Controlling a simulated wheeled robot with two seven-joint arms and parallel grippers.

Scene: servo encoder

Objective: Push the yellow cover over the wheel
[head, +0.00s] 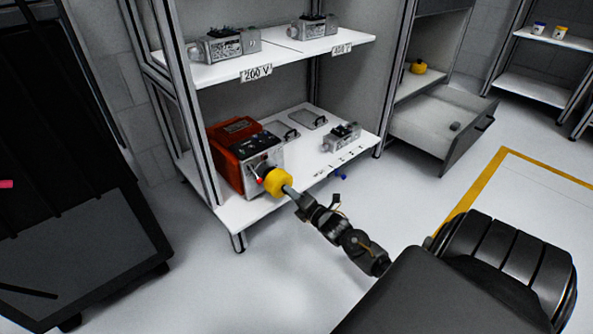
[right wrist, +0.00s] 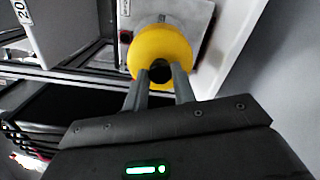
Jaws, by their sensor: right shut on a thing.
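The yellow cover (head: 277,182) is a round yellow piece at the grey front face of the red machine (head: 228,146) on the lower shelf. My right gripper (head: 289,189) is shut on the cover. I cannot tell whether the cover touches the machine. My left gripper is not in view.
A grey metal unit (head: 342,136) and flat plates with handles (head: 284,132) share the lower shelf (head: 310,172). More units stand on the upper shelf (head: 282,58). An open drawer (head: 437,125) is at right, with another yellow piece (head: 418,67) above it.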

